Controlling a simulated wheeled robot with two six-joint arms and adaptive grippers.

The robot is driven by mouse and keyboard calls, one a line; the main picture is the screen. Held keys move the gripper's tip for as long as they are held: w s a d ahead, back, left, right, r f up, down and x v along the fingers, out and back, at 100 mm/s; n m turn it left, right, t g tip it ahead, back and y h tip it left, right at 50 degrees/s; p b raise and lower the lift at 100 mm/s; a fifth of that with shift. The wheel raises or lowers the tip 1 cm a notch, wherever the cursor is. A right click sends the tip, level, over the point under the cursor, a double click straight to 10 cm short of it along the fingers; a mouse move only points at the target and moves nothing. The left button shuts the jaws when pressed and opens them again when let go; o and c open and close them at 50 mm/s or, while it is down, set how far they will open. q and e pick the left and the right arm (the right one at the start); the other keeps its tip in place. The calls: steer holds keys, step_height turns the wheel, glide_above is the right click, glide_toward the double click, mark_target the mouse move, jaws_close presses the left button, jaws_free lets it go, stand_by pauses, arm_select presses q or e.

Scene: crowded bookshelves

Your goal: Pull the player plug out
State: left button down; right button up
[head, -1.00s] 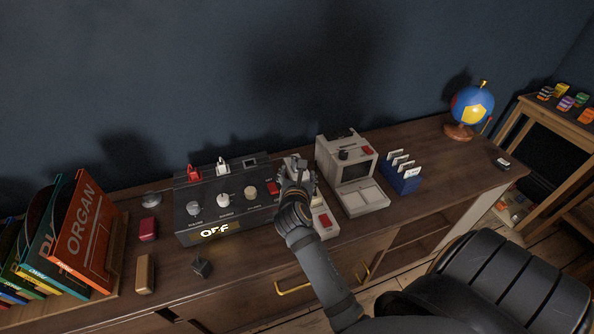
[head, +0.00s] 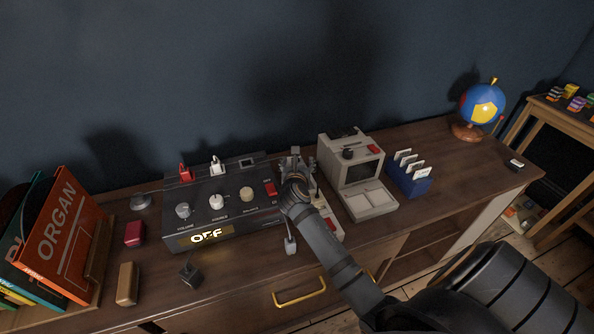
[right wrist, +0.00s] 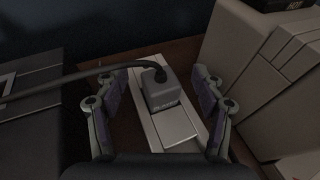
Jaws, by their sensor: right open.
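The player plug (right wrist: 160,92) is a grey block with lettering on its face, seated on a pale power strip (right wrist: 176,126). A dark cable runs from its top to the left. My right gripper (right wrist: 156,98) is open, with one finger on each side of the plug and a visible gap to each. In the head view my right gripper (head: 294,163) is over the strip, between the black amplifier (head: 222,200) and the beige device (head: 355,180), and hides the plug. My left gripper is not in view.
The beige device stands close on the gripper's right, the amplifier with its lit "OFF" display on its left. A blue card holder (head: 410,181) and a globe (head: 482,105) stand farther right. Records (head: 60,230) lean at the left. The dresser's front edge drops off below.

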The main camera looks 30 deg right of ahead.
steer(key=shift+w+d+f, duration=0.1)
steer(key=shift+w+d, duration=0.15)
steer(key=shift+w, duration=0.1)
steer(key=c, duration=1.3)
